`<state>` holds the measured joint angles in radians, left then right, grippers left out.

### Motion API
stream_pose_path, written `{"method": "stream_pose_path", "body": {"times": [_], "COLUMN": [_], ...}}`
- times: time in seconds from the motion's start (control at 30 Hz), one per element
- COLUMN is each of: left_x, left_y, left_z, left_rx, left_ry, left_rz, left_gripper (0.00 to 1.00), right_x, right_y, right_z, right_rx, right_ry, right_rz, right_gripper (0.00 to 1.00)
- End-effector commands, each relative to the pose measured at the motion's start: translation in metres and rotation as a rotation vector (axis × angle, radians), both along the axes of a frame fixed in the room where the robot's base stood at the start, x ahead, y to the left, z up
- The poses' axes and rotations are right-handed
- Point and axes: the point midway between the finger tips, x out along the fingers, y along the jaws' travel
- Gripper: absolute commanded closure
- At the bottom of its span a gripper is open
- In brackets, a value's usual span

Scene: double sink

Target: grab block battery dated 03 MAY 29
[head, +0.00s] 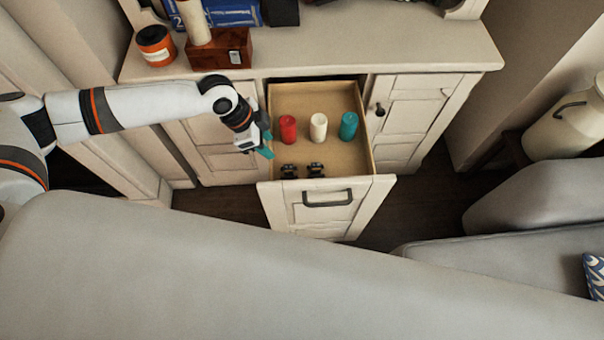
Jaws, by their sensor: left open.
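An open drawer (359,137) of the cream cabinet holds a red cylinder (288,129), a white cylinder (319,127) and a teal cylinder (349,126) in a row. Small dark objects, one at the left (289,171) and one at the right (316,170), lie near the drawer's front. They are too small to identify as batteries, and no date can be read. My left gripper (266,145) is open at the drawer's left edge, left of the red cylinder and apart from it. My right gripper is not in view.
The cabinet top (345,50) carries an orange jar (156,45), a wooden box (219,47) and blue books (234,13). A grey sofa (250,270) fills the foreground. The drawer front has a dark handle (327,198). A milk can (567,126) stands at the right.

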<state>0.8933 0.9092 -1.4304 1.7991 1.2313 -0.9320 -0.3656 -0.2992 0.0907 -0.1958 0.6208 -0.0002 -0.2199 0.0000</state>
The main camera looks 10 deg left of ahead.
Motion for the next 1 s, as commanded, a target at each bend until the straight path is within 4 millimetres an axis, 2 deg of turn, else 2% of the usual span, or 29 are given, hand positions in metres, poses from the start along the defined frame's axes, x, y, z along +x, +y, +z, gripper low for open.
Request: {"method": "stream_pose_path", "body": {"times": [0.17,0.43,0.67,1.0], "left_x": [-0.001,0.005,0.006,0.009], "left_y": [0.000,-0.018,-0.024,-0.040], "left_z": [-0.009,-0.051,-0.067,-0.109], "left_rx": [-0.007,-0.007,-0.006,-0.004], "left_ry": [-0.026,-0.027,-0.027,-0.026], "left_rz": [-0.062,-0.061,-0.061,-0.059], "left_gripper": [0.59,0.59,0.59,0.59], "right_x": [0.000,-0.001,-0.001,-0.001], "right_y": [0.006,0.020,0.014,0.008], "right_z": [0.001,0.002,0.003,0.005], "right_rx": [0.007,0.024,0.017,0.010], "right_ry": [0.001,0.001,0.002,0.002], "right_rz": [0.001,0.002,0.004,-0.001], "right_gripper": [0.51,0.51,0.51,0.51]}}
